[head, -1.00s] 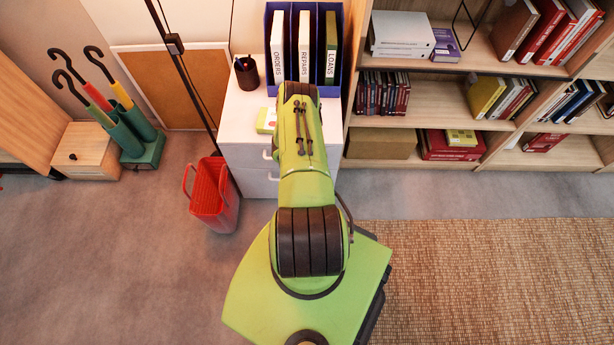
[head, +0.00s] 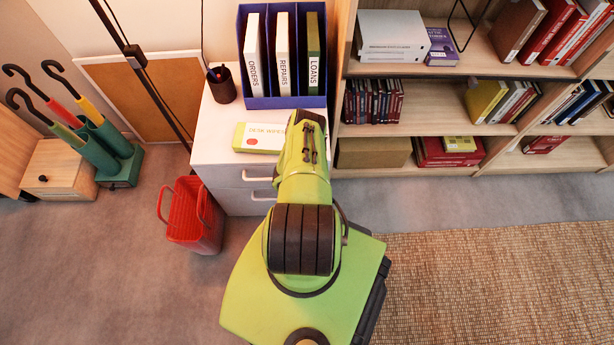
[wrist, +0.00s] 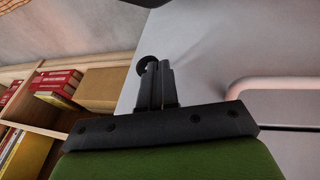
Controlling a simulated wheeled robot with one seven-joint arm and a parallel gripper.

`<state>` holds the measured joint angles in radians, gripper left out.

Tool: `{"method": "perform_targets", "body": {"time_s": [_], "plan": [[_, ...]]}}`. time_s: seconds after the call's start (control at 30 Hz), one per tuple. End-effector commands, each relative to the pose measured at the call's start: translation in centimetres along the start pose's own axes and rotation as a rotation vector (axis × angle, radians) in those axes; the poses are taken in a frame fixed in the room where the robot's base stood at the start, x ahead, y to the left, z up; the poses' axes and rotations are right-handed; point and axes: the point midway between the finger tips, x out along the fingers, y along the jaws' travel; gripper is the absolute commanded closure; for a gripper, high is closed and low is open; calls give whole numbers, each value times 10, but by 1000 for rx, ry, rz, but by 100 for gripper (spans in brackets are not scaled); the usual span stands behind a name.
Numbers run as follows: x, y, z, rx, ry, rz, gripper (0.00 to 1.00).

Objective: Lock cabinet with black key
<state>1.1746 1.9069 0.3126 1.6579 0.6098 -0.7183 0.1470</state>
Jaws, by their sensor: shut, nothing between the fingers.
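The cabinet (head: 228,155) is white with drawers and bar handles, standing ahead of my arm in the head view. Its pale face (wrist: 215,60) fills much of the wrist view, with a handle (wrist: 262,84) at the right. My gripper (wrist: 155,66) is shut, its two dark fingers together and close to that face. A round black thing (wrist: 147,62) shows just past the fingertips; it may be the black key's head, but its shaft and any keyhole are hidden. The fingers hold nothing. In the head view, my arm hides the gripper and the cabinet's right front.
A red bin (head: 190,215) stands on the floor left of the cabinet. A bookshelf (head: 410,172) is to the right. Open floor and a woven rug (head: 480,270) lie in front.

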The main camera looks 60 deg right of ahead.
Motion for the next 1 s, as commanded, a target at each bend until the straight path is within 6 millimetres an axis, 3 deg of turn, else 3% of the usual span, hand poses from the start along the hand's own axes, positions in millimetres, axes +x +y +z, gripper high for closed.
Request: {"method": "perform_targets", "body": {"time_s": [1.0], "plan": [[20, -8, 6, -3, 1, 1, 100]]}}
